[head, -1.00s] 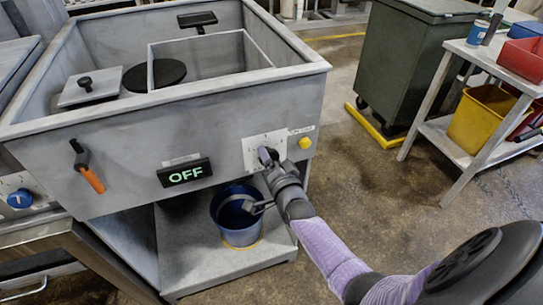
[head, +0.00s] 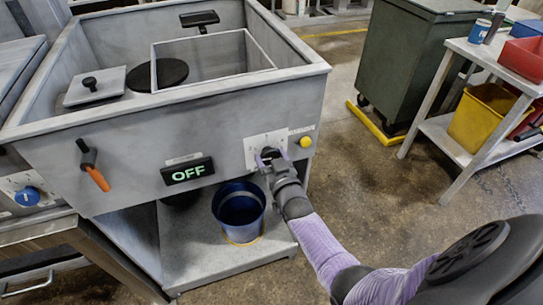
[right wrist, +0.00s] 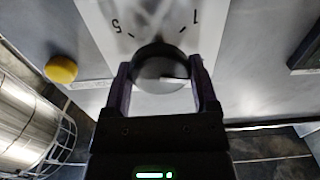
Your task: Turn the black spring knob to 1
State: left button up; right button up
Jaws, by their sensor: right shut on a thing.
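The black spring knob (right wrist: 160,66) sits on a pale dial plate (right wrist: 105,22) on the compactor's front panel, with the marks 1 and 5 visible in the right wrist view. My right gripper (right wrist: 160,72) is shut on the knob, one finger on each side. In the head view the right gripper (head: 269,158) reaches the dial plate (head: 253,143) and hides most of the knob. Which mark the knob points to cannot be told. My left gripper is not in view.
Beside the dial are a yellow button (head: 306,142) and a display reading OFF (head: 188,172). An orange-handled lever (head: 96,177) is further left. A blue bucket (head: 238,207) stands on the shelf below. A green bin (head: 405,60) and a side table (head: 455,150) stand right.

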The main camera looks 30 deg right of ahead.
jog(key=n, duration=0.4)
jog(key=shift+a+f+n, duration=0.1)
jog(key=shift+n, duration=0.2)
jog(key=n, duration=0.3)
jog(key=shift+f+n, duration=0.1)
jog(key=shift+n, duration=0.2)
jog(key=shift+n+b, duration=0.3)
jog(key=shift+n, duration=1.5)
